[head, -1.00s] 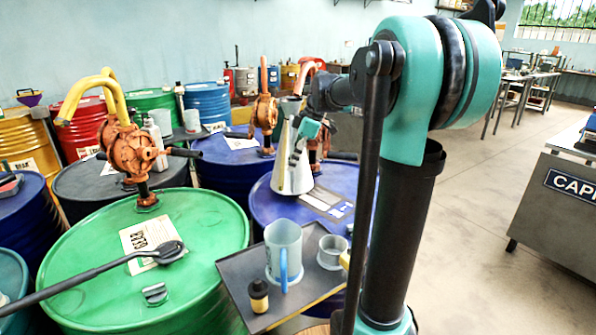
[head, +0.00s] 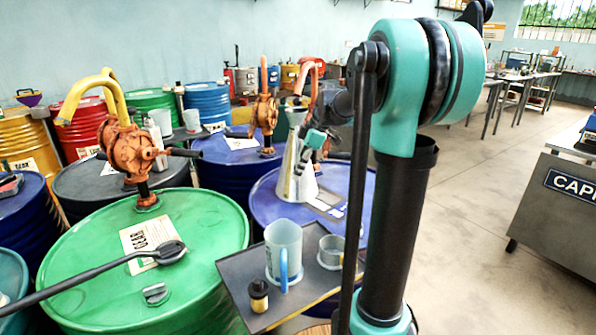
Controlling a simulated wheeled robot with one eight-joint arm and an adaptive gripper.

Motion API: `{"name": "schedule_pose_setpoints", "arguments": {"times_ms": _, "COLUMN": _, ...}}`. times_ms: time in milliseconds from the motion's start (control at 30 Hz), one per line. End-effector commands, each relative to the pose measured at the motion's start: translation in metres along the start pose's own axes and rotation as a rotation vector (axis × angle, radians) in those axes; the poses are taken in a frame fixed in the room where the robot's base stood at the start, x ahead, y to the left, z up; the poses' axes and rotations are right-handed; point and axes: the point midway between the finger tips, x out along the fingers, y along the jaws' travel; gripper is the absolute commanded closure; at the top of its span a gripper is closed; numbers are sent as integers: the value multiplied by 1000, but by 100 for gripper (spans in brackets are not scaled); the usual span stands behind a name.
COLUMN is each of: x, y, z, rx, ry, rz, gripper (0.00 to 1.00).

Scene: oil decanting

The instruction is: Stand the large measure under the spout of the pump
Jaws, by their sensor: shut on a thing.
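The large measure, a shiny metal cone-shaped can (head: 293,162), is upright over the near blue drum (head: 262,200). My gripper (head: 312,142) is shut on its side from the right; the fingers are partly hidden. The salmon-coloured spout (head: 312,76) of the pump on this drum curves down close to the measure's mouth. From this angle I cannot tell whether the mouth is directly beneath the spout's end. The pump body is mostly hidden behind the measure and my arm. I cannot tell whether the measure's base touches the drum lid.
A tray (head: 240,273) in front holds a translucent jug (head: 283,245), a small metal cup (head: 331,252) and a small dark bottle (head: 258,296). A green drum (head: 90,245) with an orange pump (head: 125,150) stands left. Another orange pump (head: 264,108) stands behind. Open floor lies right.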

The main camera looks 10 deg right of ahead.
Motion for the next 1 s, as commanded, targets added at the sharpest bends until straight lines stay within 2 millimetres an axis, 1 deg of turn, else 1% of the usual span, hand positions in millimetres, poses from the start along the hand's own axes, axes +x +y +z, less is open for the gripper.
{"name": "schedule_pose_setpoints", "arguments": {"times_ms": 33, "x": 1, "y": 0, "z": 0, "rx": 0, "ry": 0, "rz": 0, "gripper": 88}}
{"name": "schedule_pose_setpoints", "arguments": {"times_ms": 200, "x": 1, "y": 0, "z": 0, "rx": 0, "ry": 0, "rz": 0, "gripper": 69}}
{"name": "schedule_pose_setpoints", "arguments": {"times_ms": 467, "x": 0, "y": 0, "z": 0, "rx": 0, "ry": 0, "rz": 0, "gripper": 69}}
{"name": "schedule_pose_setpoints", "arguments": {"times_ms": 567, "x": -4, "y": 0, "z": -1, "rx": 0, "ry": 0, "rz": 0, "gripper": 69}}
{"name": "schedule_pose_setpoints", "arguments": {"times_ms": 667, "x": -15, "y": 0, "z": -1, "rx": 1, "ry": 0, "rz": 0, "gripper": 69}}
{"name": "schedule_pose_setpoints", "arguments": {"times_ms": 767, "x": -33, "y": 0, "z": 0, "rx": 1, "ry": 0, "rz": 1, "gripper": 69}}
{"name": "schedule_pose_setpoints", "arguments": {"times_ms": 1000, "x": -83, "y": 0, "z": 0, "rx": 2, "ry": 0, "rz": 1, "gripper": 69}}
